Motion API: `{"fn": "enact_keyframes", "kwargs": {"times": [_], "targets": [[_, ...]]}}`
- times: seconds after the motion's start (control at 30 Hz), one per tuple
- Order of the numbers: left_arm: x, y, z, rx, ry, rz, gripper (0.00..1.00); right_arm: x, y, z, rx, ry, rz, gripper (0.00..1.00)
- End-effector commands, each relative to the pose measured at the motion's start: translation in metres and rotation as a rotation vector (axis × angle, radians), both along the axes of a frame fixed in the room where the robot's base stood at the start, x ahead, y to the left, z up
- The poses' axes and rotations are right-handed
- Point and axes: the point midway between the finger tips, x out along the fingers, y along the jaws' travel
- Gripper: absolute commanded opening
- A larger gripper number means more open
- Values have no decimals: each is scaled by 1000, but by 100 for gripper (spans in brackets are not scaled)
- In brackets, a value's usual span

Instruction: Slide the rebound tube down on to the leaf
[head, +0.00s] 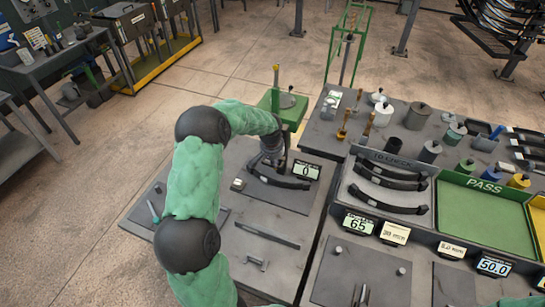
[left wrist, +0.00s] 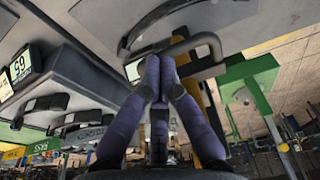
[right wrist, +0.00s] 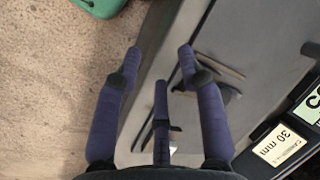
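My left gripper (head: 268,153) is low over the left table, at the back end of a dark curved leaf (head: 278,181). In the left wrist view its fingertips (left wrist: 158,62) are together, beside a grey bent bar (left wrist: 205,40) and the dark leaf strip (left wrist: 150,22). I see no tube between the fingers. A yellow and black tube-like part (left wrist: 204,125) is partly hidden behind the fingers; I cannot tell if it is the rebound tube.
The right bench holds a rack of dark leaves (head: 385,180), several cylinders and a green PASS tray (head: 485,215).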

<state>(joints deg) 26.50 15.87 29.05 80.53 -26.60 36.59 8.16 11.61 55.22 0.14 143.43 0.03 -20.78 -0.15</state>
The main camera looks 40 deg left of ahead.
Motion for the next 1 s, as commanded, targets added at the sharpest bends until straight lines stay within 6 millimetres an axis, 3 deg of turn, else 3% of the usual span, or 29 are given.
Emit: {"fn": "enact_keyframes", "kwargs": {"times": [1.0], "targets": [[-1, 0, -46, -2, 2, 0, 0, -2, 1, -36, 1, 5, 3, 40]]}}
